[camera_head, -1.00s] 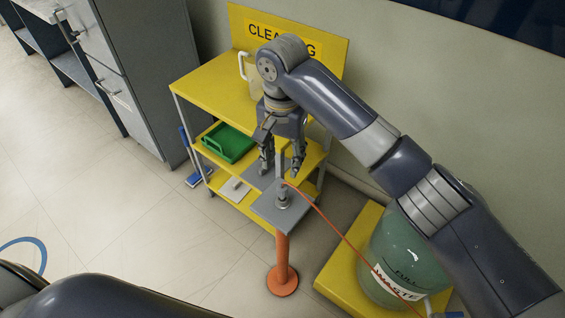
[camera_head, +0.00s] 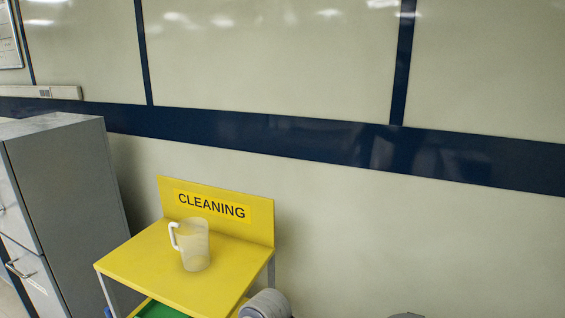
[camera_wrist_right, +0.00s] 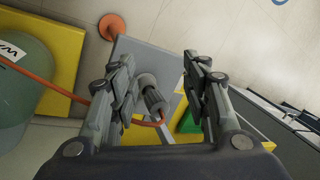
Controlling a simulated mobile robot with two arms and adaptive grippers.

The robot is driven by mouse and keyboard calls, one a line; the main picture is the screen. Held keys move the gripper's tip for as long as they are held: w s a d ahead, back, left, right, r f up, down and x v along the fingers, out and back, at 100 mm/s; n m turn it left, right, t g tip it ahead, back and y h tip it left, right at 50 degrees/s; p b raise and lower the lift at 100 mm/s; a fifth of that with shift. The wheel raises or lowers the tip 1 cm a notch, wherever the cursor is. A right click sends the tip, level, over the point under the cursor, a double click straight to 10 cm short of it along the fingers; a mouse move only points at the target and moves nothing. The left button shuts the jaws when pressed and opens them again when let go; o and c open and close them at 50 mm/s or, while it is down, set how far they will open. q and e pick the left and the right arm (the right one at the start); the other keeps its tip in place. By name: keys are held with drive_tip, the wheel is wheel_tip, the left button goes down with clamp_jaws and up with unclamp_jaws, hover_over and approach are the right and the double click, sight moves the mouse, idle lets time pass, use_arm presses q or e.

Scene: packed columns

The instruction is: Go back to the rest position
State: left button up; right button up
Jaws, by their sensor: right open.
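My right gripper (camera_wrist_right: 161,62) is open in the right wrist view, with one finger on each side of the picture. Between and beyond the fingers a dark ribbed fitting (camera_wrist_right: 153,98) stands on a grey plate (camera_wrist_right: 160,62). An orange cable (camera_wrist_right: 55,82) runs to the fitting from the left. I cannot tell whether the fingers touch the fitting. My left gripper is in neither current view.
A yellow cleaning cart (camera_head: 150,268) stands against the wall with a clear jug (camera_head: 195,248) on top. A grey cabinet (camera_head: 70,190) is to its left. In the wrist view an orange post base (camera_wrist_right: 111,27) and green waste container (camera_wrist_right: 25,95) stand near the plate.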

drive_tip(key=s+d+f+t, duration=0.1)
drive_tip(key=s+d+f, duration=0.35)
drive_tip(key=d, duration=0.45)
drive_tip(key=s+d+f+t, duration=0.2)
drive_tip(key=s+d+f, duration=0.25)
drive_tip(key=d, duration=0.35)
drive_tip(key=s+d+h, duration=0.2)
drive_tip(key=s+d, duration=0.2)
drive_tip(key=d, duration=0.3)
drive_tip(key=s+d+h, duration=0.2)
drive_tip(key=s+d, duration=0.3)
drive_tip(key=d, duration=0.3)
wheel_tip(320, 180, down, 27)
drive_tip(key=s+n, duration=0.1)
drive_tip(key=s+d+f+g, duration=0.1)
drive_tip(key=s+d+f, duration=0.1)
drive_tip(key=s+f, duration=1.3)
drive_tip(key=shift+s+d+g, duration=0.2)
drive_tip(key=shift+s+g, duration=0.2)
drive_tip(key=shift+s, duration=0.5)
